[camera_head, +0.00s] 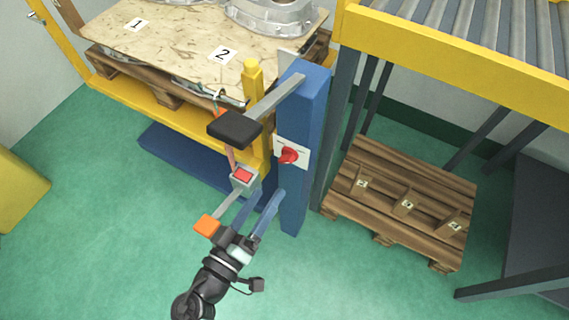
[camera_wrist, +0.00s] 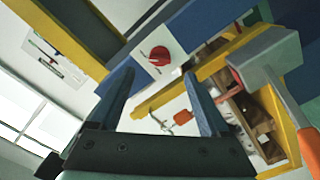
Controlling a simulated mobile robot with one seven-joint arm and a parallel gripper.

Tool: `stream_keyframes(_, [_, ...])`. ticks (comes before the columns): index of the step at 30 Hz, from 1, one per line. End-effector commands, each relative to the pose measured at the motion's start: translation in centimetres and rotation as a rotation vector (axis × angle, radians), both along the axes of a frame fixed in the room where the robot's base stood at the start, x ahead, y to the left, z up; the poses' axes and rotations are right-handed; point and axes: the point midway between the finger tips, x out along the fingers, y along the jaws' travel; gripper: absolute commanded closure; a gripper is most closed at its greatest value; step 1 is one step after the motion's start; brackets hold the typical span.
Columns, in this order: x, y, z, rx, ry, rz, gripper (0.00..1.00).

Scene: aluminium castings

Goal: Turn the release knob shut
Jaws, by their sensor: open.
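The red release knob (camera_head: 289,156) sits on a white plate (camera_head: 304,151) on the side of a blue post (camera_head: 307,105). In the wrist view the knob (camera_wrist: 159,56) shows just beyond and between my fingertips, with its white plate around it. My gripper (camera_head: 265,192) is open and empty, below and left of the knob in the head view. Its two blue-grey fingers (camera_wrist: 156,82) point toward the knob and are apart from it. I cannot read any marking on the plate.
A black pad (camera_head: 234,128) juts from the post on a grey bar. A wooden pallet (camera_head: 400,170) stands right. Green floor is clear in front.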

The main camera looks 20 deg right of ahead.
Motion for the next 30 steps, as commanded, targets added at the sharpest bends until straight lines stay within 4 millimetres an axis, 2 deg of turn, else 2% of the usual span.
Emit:
stream_keyframes(1, [0.7,-1.1,-0.1,0.000,-0.001,-0.005,0.20])
stream_keyframes(6, [2.9,-3.9,-0.1,0.001,-0.002,-0.006,0.20])
stream_keyframes(12, [4.7,-6.1,-0.1,0.001,0.000,-0.002,0.20])
stream_keyframes(18, [5.4,-6.9,0.0,0.002,0.000,0.000,0.20])
stream_keyframes(25, [5.5,-7.0,0.0,0.001,0.001,0.000,0.20])
stream_keyframes(26, [5.5,-7.0,0.0,0.001,0.001,0.000,0.22])
stream_keyframes(30, [5.4,-7.0,0.0,0.002,0.000,0.000,0.47])
